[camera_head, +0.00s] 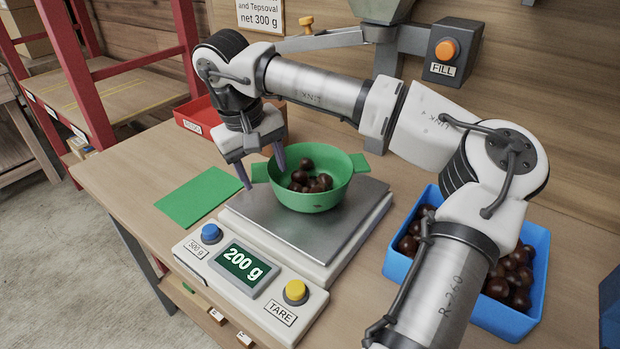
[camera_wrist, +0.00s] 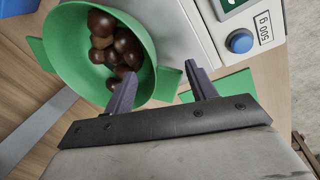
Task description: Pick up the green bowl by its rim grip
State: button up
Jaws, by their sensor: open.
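The green bowl (camera_head: 312,203) stands upright on the metal plate of the scale (camera_head: 345,222) with several brown chestnuts inside. It has a flat green rim grip (camera_head: 260,172) on its left side and another on its right. My gripper (camera_head: 264,178) is at the left grip, pointing down, open and holding nothing. In the wrist view, the bowl (camera_wrist: 65,38) is at upper left, and the near rim grip (camera_wrist: 168,82) lies between my two separated fingers (camera_wrist: 160,70). I cannot tell whether either finger touches the bowl.
The scale display (camera_head: 243,262) reads 200 g. A green mat (camera_head: 199,196) lies on the bench left of the scale, with free room around it. A red crate (camera_head: 200,122) is behind. A blue crate (camera_head: 398,268) of chestnuts stands right. A FILL button box (camera_head: 452,52) hangs behind.

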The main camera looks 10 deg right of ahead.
jog(key=shift+d+f, duration=0.15)
jog(key=shift+f, duration=0.8)
jog(key=shift+d+f, duration=0.15)
jog(key=shift+f, duration=0.75)
jog(key=shift+r, duration=0.1)
jog(key=c, duration=1)
jog(key=shift+o, duration=0.2)
jog(key=shift+r, duration=0.1)
notch_tip(320, 180, up, 19)
notch_tip(320, 180, up, 9)
jog(key=p, duration=0.8)
send_over(266, 178)
